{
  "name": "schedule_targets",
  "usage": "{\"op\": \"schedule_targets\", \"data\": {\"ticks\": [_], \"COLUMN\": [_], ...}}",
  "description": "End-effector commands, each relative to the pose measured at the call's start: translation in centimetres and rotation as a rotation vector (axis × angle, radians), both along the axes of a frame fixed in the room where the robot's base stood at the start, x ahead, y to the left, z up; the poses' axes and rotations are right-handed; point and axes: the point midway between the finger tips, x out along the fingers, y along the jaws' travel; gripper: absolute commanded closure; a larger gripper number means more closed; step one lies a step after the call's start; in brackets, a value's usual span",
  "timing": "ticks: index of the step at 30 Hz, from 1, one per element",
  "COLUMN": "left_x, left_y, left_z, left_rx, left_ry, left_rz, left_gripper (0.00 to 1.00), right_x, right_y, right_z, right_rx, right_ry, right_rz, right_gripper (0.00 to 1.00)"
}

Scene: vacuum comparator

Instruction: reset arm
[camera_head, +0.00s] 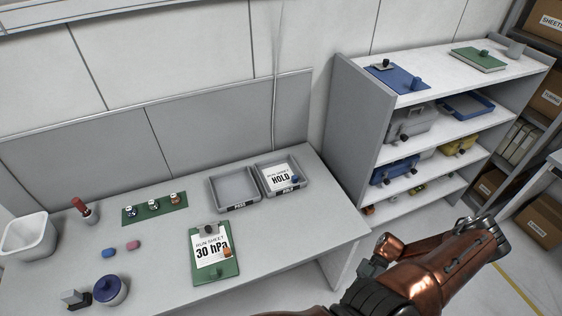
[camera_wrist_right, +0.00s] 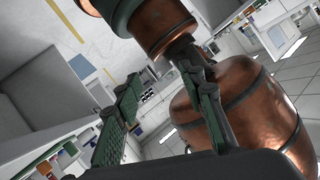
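My right arm, with copper-coloured links, reaches across the lower right of the head view, in front of the shelf unit and to the right of the table. In the right wrist view my right gripper (camera_wrist_right: 157,82) has its two green-padded fingers apart, with nothing between them. Copper links of my own body show close beside and behind the fingers there. I cannot make out the right gripper's fingers in the head view. My left gripper is in neither view.
The grey table (camera_head: 150,265) holds a green clipboard (camera_head: 203,273) reading 30 hPa, a grey tray (camera_head: 234,207), a tray with a HOLD card (camera_head: 280,178), a green mat (camera_head: 140,213), a white bin (camera_head: 28,240) and a blue-lidded pot (camera_head: 110,291). A shelf unit (camera_head: 355,110) stands right.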

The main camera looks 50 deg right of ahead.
Motion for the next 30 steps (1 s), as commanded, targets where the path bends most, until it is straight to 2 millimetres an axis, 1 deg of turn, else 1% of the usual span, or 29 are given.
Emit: {"op": "schedule_targets", "data": {"ticks": [1,3,8,11,14,17,18,20,21,23,24,26,27,29,30], "left_x": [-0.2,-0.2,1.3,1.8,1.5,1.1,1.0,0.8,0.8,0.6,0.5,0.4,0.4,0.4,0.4], "left_y": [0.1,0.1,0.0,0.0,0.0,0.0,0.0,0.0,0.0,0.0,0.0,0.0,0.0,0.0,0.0], "left_z": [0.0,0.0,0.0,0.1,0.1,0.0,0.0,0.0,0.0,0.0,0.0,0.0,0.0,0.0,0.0], "left_rx": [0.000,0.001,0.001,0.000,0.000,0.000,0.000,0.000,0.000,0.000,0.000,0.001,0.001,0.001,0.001], "left_ry": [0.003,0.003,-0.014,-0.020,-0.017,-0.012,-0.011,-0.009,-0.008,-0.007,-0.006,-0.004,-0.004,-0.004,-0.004], "left_rz": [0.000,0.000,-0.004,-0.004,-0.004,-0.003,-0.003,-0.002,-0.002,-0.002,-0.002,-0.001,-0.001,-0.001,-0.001], "left_gripper": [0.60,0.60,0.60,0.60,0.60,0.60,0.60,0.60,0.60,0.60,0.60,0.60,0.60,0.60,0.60], "right_x": [0.9,1.9,4.5,6.7,9.2,12.2,13.5,15.4,16.5,17.5,17.6,17.2,16.5,14.8,13.4], "right_y": [-0.1,-0.3,-0.8,-1.5,-2.5,-4.0,-4.9,-6.5,-7.7,-9.5,-10.5,-11.5,-11.8,-11.6,-10.9], "right_z": [-0.6,-1.5,-4.1,-6.2,-8.6,-11.9,-13.5,-16.5,-18.7,-22.1,-24.4,-28.0,-30.4,-34.1,-36.5], "right_rx": [-0.010,-0.027,-0.076,-0.120,-0.176,-0.255,-0.297,-0.375,-0.435,-0.529,-0.591,-0.684,-0.744,-0.830,-0.883], "right_ry": [-0.022,-0.048,-0.119,-0.172,-0.230,-0.292,-0.315,-0.343,-0.354,-0.352,-0.335,-0.293,-0.252,-0.172,-0.108], "right_rz": [-0.018,-0.044,-0.127,-0.199,-0.288,-0.407,-0.467,-0.574,-0.649,-0.757,-0.821,-0.911,-0.960,-1.023,-1.054], "right_gripper": [0.63,0.63,0.63,0.63,0.63,0.63,0.63,0.63,0.63,0.63,0.63,0.63,0.63,0.63,0.63]}}
